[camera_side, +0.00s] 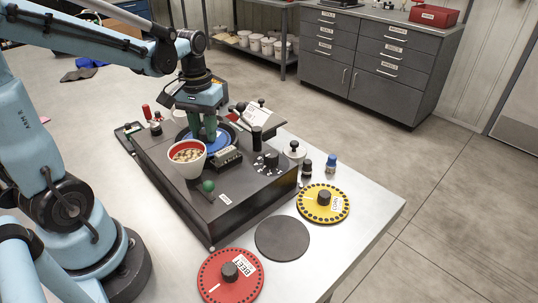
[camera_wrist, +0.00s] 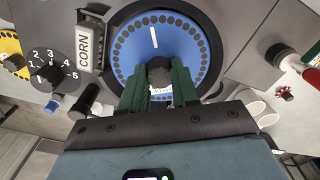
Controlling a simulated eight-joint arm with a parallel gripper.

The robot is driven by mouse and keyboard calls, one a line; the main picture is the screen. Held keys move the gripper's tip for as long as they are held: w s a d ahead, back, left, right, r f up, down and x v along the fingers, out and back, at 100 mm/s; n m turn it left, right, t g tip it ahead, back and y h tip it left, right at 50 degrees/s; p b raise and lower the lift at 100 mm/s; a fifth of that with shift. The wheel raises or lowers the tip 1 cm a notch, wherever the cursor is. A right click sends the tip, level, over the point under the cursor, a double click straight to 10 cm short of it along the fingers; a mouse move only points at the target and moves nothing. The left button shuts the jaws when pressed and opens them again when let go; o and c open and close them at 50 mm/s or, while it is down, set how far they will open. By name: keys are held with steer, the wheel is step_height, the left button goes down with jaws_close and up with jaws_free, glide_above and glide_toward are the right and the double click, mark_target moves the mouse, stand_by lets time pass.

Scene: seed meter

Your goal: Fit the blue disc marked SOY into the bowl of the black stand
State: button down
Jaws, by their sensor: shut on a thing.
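The blue disc (camera_wrist: 128,58), with a ring of dark holes and a white line, lies over the dark round bowl (camera_wrist: 212,40) of the stand. It also shows in the side view (camera_side: 221,146). The dark rim surrounds the disc in the wrist view; I cannot tell whether it is fully seated. My gripper (camera_wrist: 159,76) is shut on the disc's black centre knob, with green fingers on both sides. In the side view my gripper (camera_side: 204,135) points down at the stand (camera_side: 215,212). The disc's white label is mostly hidden between the fingers.
A red disc (camera_side: 222,283), yellow disc (camera_side: 336,213) and empty dark round pad (camera_side: 283,238) lie on the table.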

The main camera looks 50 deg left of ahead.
mark_target(204, 132)
steer(key=shift+f, duration=0.2)
steer(key=c, duration=0.5)
jaws_free()
steer(key=shift+r, duration=3)
steer(key=shift+d, duration=0.1)
steer(key=d+m+t, duration=0.2)
steer(key=d, duration=0.1)
steer(key=s+d+f+m+t, duration=0.1)
steer(key=d+m+t, duration=0.1)
steer(key=d, duration=0.2)
steer(key=d+f+m+t, duration=0.1)
steer(key=d+m+t, duration=0.1)
steer(key=d+t, duration=0.1)
steer(key=shift+s+d, duration=0.2)
steer(key=shift+d, duration=0.25)
